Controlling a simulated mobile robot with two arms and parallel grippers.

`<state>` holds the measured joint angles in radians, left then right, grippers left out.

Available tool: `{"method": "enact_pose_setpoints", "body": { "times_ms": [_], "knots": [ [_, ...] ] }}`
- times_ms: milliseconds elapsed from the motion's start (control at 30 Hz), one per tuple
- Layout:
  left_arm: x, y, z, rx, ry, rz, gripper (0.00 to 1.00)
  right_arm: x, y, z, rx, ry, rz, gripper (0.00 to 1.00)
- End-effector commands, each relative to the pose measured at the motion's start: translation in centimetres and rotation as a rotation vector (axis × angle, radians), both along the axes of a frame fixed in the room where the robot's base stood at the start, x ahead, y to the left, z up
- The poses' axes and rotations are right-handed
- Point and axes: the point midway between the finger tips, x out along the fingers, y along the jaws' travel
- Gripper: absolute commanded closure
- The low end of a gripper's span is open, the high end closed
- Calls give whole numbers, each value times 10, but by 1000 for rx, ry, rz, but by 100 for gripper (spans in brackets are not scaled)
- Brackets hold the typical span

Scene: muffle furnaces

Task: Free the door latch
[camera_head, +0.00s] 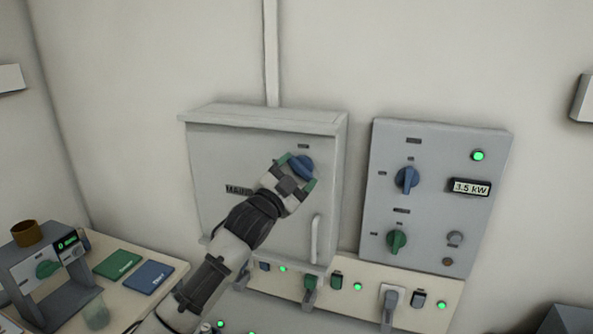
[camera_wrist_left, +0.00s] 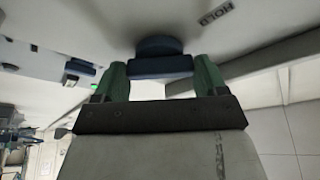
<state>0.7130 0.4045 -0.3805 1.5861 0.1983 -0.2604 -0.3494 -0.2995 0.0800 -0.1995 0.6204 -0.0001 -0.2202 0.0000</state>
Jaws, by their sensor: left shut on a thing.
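A grey wall cabinet (camera_head: 225,165) marked "MAINS" has a closed door with a blue latch knob (camera_head: 302,165) near its upper right and a pale vertical handle (camera_head: 316,238) at its lower right. My left gripper (camera_head: 299,172) is at the knob, with its green fingers on either side of it. In the left wrist view the fingers (camera_wrist_left: 158,75) are shut on the blue knob (camera_wrist_left: 160,48), whose round base sits against the door. A label reading "HOLD" (camera_wrist_left: 214,13) is beside it. My right gripper is not in view.
A grey control panel (camera_head: 440,150) with blue and green knobs and a "3.5 kW" display is right of the cabinet. A socket strip (camera_head: 437,312) with plugs runs below. A side table (camera_head: 130,250) at left holds a scale-like device (camera_head: 45,275), a brown cup and green and blue cards.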

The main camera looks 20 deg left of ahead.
Motion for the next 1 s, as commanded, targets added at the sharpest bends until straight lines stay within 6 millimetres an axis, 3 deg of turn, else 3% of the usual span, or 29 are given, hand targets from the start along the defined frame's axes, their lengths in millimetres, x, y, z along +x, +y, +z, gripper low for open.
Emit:
{"method": "enact_pose_setpoints", "body": {
  "times_ms": [600, 1000],
  "knots": [
    [0, 3, 8, 577, -17, 1, 51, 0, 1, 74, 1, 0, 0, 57],
    [0, 2, 6, 814, -27, 0, 51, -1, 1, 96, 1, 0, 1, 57]
  ]
}}
